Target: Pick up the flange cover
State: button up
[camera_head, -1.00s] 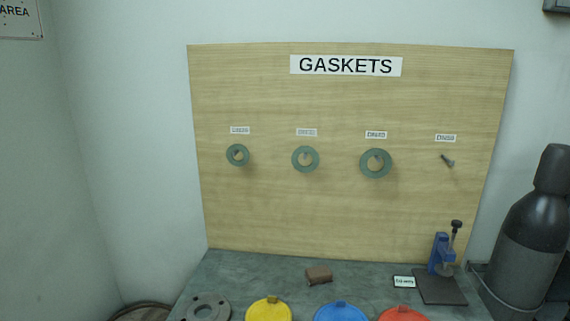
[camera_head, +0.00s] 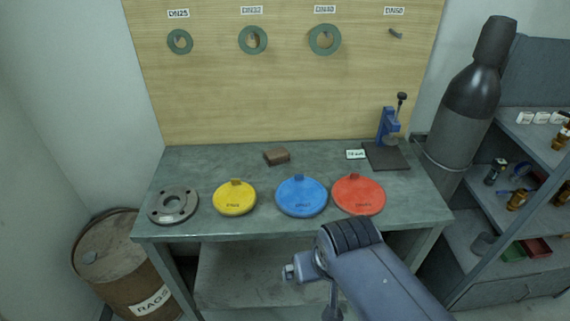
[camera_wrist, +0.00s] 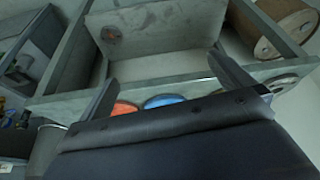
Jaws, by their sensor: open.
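Three round covers with tabs lie flat in a row on the workbench: a yellow cover (camera_head: 234,199), a blue cover (camera_head: 301,196) and a red cover (camera_head: 358,195). Each has dark lettering too small to read surely. In the wrist view, the red cover (camera_wrist: 123,109) and blue cover (camera_wrist: 163,101) show partly beyond the bench edge, cut off by my gripper's body. My gripper (camera_wrist: 163,68) has its two fingers wide apart with nothing held between them. It is in front of the bench, apart from the covers. In the head view my arm hides the gripper's fingers.
A grey flange (camera_head: 173,204) lies at the bench's left. A brown block (camera_head: 277,156) and blue tool on a dark plate (camera_head: 388,157) stand behind. A rags barrel (camera_head: 125,262) is left of the bench (camera_head: 215,160); a dark cylinder (camera_head: 470,95) and shelves (camera_head: 520,215) are right.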

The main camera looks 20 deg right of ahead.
aim_at(299, 195)
jog(key=i+j+z, duration=0.45)
jog(key=z, duration=0.25)
jog(key=i+j+z, duration=0.15)
jog(key=j+z, duration=0.15)
jog(key=j, duration=0.15)
